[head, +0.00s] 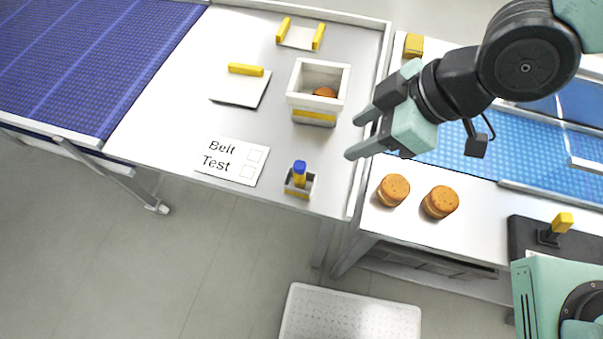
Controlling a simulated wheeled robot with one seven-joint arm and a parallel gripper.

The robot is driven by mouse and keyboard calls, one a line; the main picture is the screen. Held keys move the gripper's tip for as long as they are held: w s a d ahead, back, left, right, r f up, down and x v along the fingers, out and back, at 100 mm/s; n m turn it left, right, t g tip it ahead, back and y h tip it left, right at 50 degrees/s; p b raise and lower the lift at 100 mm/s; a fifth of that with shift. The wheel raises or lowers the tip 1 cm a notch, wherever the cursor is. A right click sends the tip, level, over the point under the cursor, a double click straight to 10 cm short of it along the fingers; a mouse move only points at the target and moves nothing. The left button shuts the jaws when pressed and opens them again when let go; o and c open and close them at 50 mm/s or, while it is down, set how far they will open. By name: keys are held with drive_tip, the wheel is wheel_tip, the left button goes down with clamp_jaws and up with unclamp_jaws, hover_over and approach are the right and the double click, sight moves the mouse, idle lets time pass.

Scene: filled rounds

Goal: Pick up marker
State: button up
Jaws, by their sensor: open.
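The marker (299,172) has a blue top and a yellow body. It stands upright in a small grey holder (309,187) near the front edge of the left table; its lower end is hidden inside the holder. My gripper (357,135) is open and empty. It is in the air to the right of and beyond the marker in the picture, with its fingers pointing left, apart from the marker.
A white box (297,100) holding a brown round stands behind the marker. A "Belt Test" card (216,163) lies to its left. Two filled rounds (393,190) (440,202) sit on the right table. A blue belt (90,60) is at left.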

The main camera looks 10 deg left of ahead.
sight(303, 167)
drive_tip(key=shift+s+b+x, duration=0.2)
drive_tip(key=shift+b+x, duration=0.7)
drive_tip(key=shift+x, duration=3.1)
drive_tip(key=shift+s+b+x, duration=0.2)
drive_tip(key=shift+b+x, duration=0.65)
drive_tip(key=shift+x, duration=3.15)
drive_tip(key=shift+w+a+f, duration=0.1)
drive_tip(key=shift+a+f, duration=0.25)
drive_tip(key=shift+a, duration=0.05)
clamp_jaws()
